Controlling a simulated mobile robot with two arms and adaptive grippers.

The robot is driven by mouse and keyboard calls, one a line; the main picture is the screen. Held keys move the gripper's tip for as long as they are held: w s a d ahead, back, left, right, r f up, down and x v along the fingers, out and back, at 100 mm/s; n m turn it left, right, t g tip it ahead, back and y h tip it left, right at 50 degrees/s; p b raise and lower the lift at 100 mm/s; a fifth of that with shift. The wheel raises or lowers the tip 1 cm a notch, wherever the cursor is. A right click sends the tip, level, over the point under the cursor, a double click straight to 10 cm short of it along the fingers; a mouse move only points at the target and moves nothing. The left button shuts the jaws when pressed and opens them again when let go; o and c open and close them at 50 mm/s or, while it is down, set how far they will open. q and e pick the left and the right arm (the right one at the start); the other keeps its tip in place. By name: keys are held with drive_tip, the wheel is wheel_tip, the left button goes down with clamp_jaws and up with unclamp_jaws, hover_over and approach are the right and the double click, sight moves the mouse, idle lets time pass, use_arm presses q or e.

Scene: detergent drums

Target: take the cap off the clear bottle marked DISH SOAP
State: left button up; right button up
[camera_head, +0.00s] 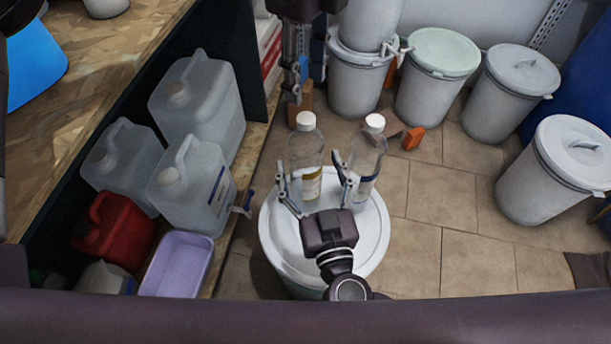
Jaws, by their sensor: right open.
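Two clear bottles stand upright on a white drum lid (273,240). The left bottle (304,150) has a white cap (305,121) and a yellow-banded label. The right bottle (364,160) has a white cap (375,122) and a blue-banded label. The label words are too small to read, so I cannot tell which is DISH SOAP. My right gripper (311,168) is open, with one finger on each side of the left bottle in the picture; contact is unclear.
White lidded drums (430,85) stand behind and to the right. An orange block (413,138) lies on the tiled floor. At left, a shelf holds pale jerrycans (198,195), a red can (112,228) and a lilac tub (176,265).

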drive_tip(key=shift+x, duration=1.8)
